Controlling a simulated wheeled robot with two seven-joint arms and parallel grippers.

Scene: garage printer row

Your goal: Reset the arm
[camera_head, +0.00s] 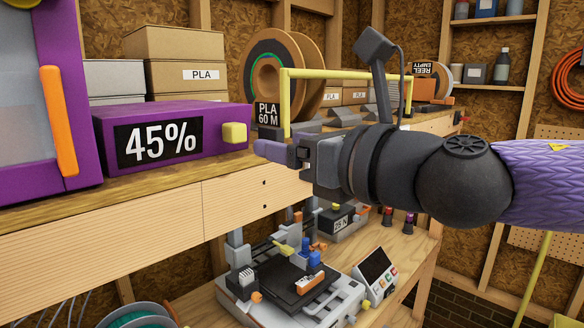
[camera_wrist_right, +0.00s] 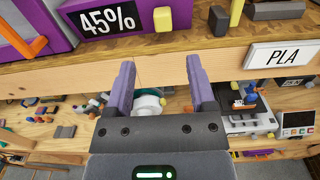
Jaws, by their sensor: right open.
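My right arm comes in from the right in the head view. Its right gripper (camera_head: 272,151) is in front of the upper shelf's edge, beside the purple box marked 45% (camera_head: 170,141). In the right wrist view the right gripper (camera_wrist_right: 158,72) has its two purple fingers wide apart with nothing held between them. The yellow knob of the purple box also shows beyond the fingers in that view (camera_wrist_right: 218,20). My left gripper is in neither view.
The upper shelf (camera_head: 130,215) holds cardboard boxes (camera_head: 175,77), a large spool (camera_head: 275,75) and a yellow frame (camera_head: 340,74). A printer (camera_head: 290,285) and a control panel (camera_head: 376,274) stand on the lower bench. A white spool (camera_wrist_right: 150,104) lies beyond the fingers.

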